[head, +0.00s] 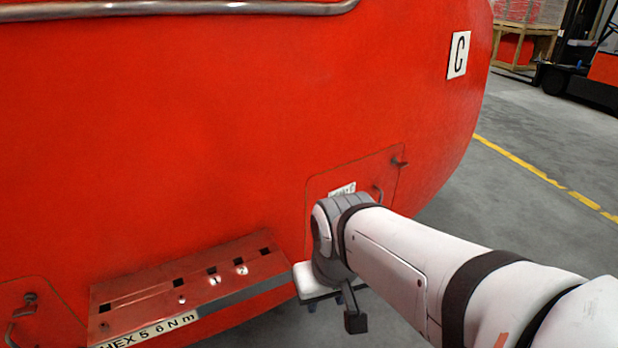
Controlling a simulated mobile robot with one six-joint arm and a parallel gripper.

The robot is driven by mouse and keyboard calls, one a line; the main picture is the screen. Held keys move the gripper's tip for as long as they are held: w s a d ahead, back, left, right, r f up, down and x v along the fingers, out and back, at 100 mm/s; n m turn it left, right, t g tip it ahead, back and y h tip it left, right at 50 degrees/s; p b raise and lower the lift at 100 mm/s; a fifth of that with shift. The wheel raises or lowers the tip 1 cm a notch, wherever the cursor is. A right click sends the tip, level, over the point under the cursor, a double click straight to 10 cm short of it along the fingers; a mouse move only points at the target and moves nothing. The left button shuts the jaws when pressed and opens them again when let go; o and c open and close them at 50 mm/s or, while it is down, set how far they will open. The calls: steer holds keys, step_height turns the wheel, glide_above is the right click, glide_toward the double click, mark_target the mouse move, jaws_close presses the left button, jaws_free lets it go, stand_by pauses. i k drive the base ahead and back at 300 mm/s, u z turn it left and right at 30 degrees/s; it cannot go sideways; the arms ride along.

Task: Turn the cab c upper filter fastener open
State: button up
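The red cab nose carries a white sign with the letter C (459,54). Low on its right side is a hatch panel (322,183) outlined in the red skin, partly hidden by my arm. A small dark fastener (399,162) sticks out at the panel's upper right corner. A thin handle (378,193) is below it, and a small white label (342,190) sits just above my wrist. My gripper (354,316) points down and away below the panel's fastener, mostly hidden behind my wrist. Only a dark part shows, so its opening and any held thing cannot be seen.
A red ledge (215,283) with square holes and a "HEX 5 6 Nm" label juts out left of my wrist. Another hatch (38,315) with a latch and handle is at lower left. A metal rail (180,8) runs along the top. Grey floor (520,230) is clear at right.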

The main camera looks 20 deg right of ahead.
mark_target(402, 165)
steer(key=z, duration=0.3)
steer(key=k, duration=0.85)
steer(key=z, duration=3.35)
steer(key=i, duration=0.1)
steer(key=u, duration=3)
steer(key=i, duration=1.35)
steer(key=u, duration=0.4)
steer(key=k, duration=0.9)
steer(key=u, duration=0.2)
steer(key=i, duration=0.9)
steer(key=z, duration=0.05)
